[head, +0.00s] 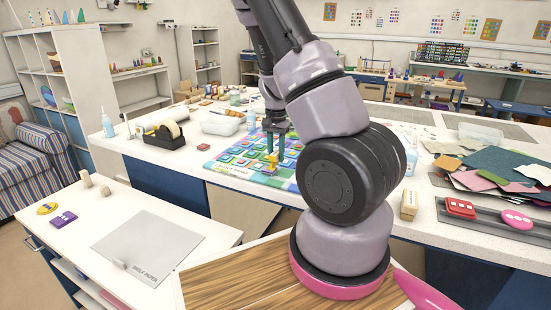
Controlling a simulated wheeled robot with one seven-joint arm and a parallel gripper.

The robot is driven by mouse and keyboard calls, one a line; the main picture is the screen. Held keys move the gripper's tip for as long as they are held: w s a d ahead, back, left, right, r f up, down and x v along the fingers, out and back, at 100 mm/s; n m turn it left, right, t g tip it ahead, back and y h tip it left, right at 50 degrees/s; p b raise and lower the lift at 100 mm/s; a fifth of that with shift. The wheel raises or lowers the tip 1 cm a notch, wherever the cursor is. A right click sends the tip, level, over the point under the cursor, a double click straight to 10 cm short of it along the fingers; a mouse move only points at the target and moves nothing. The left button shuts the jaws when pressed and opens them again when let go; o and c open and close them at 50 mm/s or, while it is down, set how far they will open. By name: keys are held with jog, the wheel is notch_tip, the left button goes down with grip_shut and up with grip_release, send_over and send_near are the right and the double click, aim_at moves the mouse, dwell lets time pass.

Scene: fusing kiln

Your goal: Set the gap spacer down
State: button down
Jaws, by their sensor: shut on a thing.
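My gripper (274,148) points down over the colourful board (226,170) on the white worktop. It is shut on a small yellow piece (272,157), which I take to be the gap spacer. The piece is low over the board's right part. A small pinkish-purple patch (268,171) shows just below it. I cannot tell whether the yellow piece touches the board. My arm hides the board's right side.
Coloured sheets (490,170) lie on the right worktop. The front-left table holds a grey shelf-paper sheet (150,243) and small blocks.

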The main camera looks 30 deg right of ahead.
jog(key=shift+f, duration=0.75)
jog(key=shift+d+f, duration=0.1)
jog(key=shift+f, duration=0.3)
jog(key=c, duration=0.6)
grip_release()
